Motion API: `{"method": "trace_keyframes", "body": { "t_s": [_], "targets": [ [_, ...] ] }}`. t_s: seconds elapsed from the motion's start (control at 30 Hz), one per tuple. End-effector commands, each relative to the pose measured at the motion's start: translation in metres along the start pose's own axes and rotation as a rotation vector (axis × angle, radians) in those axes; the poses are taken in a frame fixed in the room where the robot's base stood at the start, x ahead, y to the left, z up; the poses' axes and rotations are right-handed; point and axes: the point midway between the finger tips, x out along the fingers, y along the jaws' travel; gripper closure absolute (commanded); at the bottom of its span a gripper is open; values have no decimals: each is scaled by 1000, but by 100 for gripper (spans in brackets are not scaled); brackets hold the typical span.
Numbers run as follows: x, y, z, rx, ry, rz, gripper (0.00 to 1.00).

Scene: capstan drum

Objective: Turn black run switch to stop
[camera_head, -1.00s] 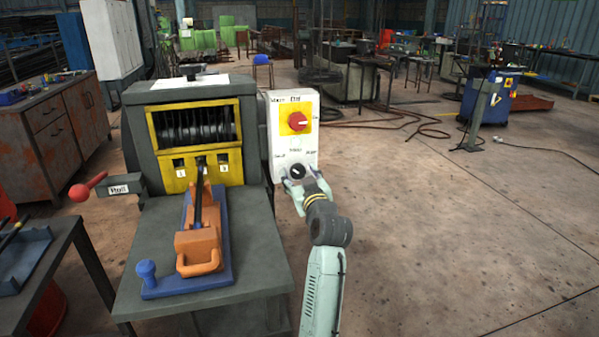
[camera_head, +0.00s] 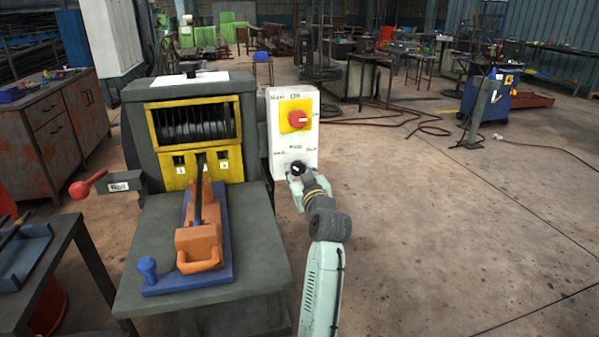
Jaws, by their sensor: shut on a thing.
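The black run switch (camera_head: 299,167) is a round knob low on the white control panel (camera_head: 283,135), under small printed labels too blurred to read surely. My gripper (camera_head: 298,175) is at the panel's lower edge, shut on the black knob. The fingers and wrist hide part of the knob, so its exact pointing direction is hard to tell. A red rotary switch (camera_head: 298,118) on a yellow plate sits above it on the same panel.
The grey machine (camera_head: 200,240) with its yellow-framed drum (camera_head: 194,122) stands left of the panel. A red-knobbed lever (camera_head: 79,190) sticks out at its left. An orange and blue fixture (camera_head: 198,248) lies on its top. The floor (camera_head: 450,230) to the right is clear.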

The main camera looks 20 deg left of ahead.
Motion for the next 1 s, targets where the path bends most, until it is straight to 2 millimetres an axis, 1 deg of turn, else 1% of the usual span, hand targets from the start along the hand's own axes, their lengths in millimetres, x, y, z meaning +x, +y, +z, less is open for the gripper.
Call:
{"method": "trace_keyframes", "body": {
  "t_s": [0.27,0.47,0.67,1.0],
  "targets": [
    [0,0,0,15,0,0,92],
    [0,1,0,91,-1,0,92],
    [0,0,-1,237,-1,-1,92],
    [0,1,-1,541,-1,0,92]
  ]
}}
